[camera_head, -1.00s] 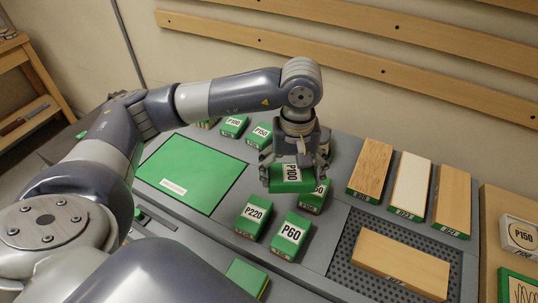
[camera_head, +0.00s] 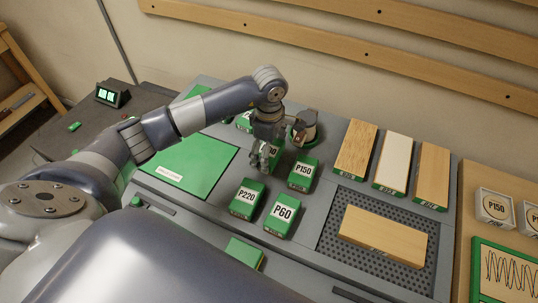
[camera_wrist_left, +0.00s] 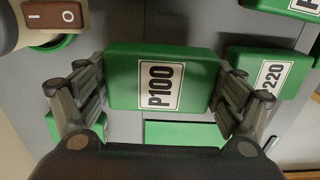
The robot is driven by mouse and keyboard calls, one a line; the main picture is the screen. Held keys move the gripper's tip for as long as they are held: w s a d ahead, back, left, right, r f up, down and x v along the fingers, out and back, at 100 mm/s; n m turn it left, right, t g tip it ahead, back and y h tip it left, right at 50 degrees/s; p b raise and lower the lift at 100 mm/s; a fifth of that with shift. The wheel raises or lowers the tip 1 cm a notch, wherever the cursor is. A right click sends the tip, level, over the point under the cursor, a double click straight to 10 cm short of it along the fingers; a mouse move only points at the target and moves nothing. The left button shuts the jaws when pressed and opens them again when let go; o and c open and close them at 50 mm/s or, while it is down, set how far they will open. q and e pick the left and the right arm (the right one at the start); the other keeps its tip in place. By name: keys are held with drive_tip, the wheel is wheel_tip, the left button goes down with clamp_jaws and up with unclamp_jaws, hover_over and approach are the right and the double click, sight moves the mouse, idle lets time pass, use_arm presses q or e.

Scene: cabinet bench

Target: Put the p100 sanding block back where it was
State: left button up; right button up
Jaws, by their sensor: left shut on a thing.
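My left gripper (camera_head: 266,160) is shut on a green block labelled P100 (camera_wrist_left: 125,85), held between both fingers (camera_wrist_left: 160,95) in the left wrist view. In the head view the held block (camera_head: 276,150) is mostly hidden by the fingers, above the grey bench to the right of the green mat (camera_head: 190,168). Whether it touches anything below cannot be told. Another green block (camera_head: 243,121) sits just behind the gripper, partly hidden. Blocks P150 (camera_head: 303,174), P220 (camera_head: 247,199) and P60 (camera_head: 282,214) lie in front and to the right. My right gripper is out of view.
A round-topped device (camera_head: 304,127) stands close right of the gripper; its switch (camera_wrist_left: 55,15) shows in the wrist view. Wood-topped blocks (camera_head: 356,147) stand at the right, near a perforated plate (camera_head: 330,232) bearing a wooden piece (camera_head: 383,236).

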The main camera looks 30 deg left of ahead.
use_arm(q)
wheel_tip(320, 180, down, 3)
drive_tip(key=shift+f+p, duration=0.1)
drive_tip(key=shift+p, duration=0.35)
drive_tip(key=shift+f+b, duration=0.2)
drive_tip(key=shift+b, duration=0.15)
drive_tip(key=o, duration=0.9)
drive_tip(key=shift+c, duration=0.2)
drive_tip(key=shift+r, duration=0.1)
